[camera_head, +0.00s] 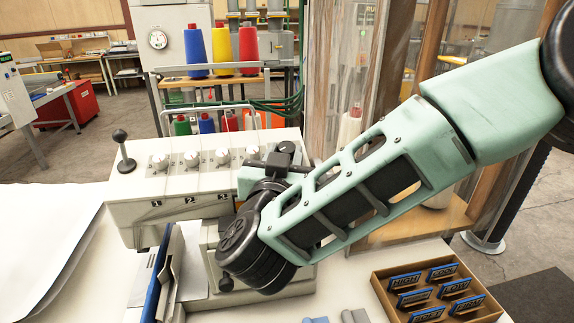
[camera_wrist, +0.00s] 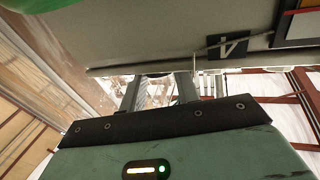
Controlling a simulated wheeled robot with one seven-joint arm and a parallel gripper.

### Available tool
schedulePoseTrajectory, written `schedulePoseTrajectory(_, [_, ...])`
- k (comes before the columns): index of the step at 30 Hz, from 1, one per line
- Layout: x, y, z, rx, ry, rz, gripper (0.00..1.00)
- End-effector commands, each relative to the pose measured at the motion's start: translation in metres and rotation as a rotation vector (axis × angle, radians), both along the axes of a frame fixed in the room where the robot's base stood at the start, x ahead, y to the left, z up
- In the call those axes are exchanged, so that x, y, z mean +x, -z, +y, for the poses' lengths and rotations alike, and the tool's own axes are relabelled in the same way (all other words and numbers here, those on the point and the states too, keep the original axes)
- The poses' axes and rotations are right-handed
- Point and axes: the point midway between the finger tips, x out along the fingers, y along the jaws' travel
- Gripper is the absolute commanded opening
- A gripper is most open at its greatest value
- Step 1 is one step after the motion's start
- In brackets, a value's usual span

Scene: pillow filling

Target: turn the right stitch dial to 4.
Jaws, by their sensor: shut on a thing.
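The pale sewing machine (camera_head: 140,185) carries a row of white dials on its top. The leftmost is a white dial (camera_head: 160,161), and the rightmost clearly visible one is a white dial (camera_head: 252,153). Number plates 1, 2 and 3 show on the front in the head view; my arm covers the area to their right. In the wrist view a black plate with an upside-down 4 (camera_wrist: 229,47) shows. My gripper (camera_head: 280,158) is at the right end of the machine top, also in the wrist view (camera_wrist: 160,78). Its fingers are shut on the right stitch dial, mostly hidden; its setting cannot be read.
A black-knobbed lever (camera_head: 121,150) stands at the machine's left end. Thread cones (camera_head: 221,50) stand on a rack behind. A wooden tray (camera_head: 380,277) of labelled plates lies at the right front. White cloth (camera_head: 45,245) covers the left; a clear column (camera_head: 337,70) stands behind my arm.

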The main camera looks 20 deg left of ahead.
Motion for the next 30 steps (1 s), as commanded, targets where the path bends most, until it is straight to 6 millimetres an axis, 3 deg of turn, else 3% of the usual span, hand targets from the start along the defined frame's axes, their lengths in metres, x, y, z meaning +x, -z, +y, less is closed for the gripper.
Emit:
schedulePoseTrajectory(20, [0.0007,-0.0014,0.0013,0.02,0.066,0.01,0.09])
schedulePoseTrajectory(21, [0.0008,-0.0015,0.0013,0.02,0.066,0.01,0.34])
schedulePoseTrajectory(23, [0.0007,-0.0014,0.0013,0.02,0.066,0.01,0.51])
schedulePoseTrajectory(30, [0.0004,-0.0008,0.0015,0.02,0.065,0.011,0.53])
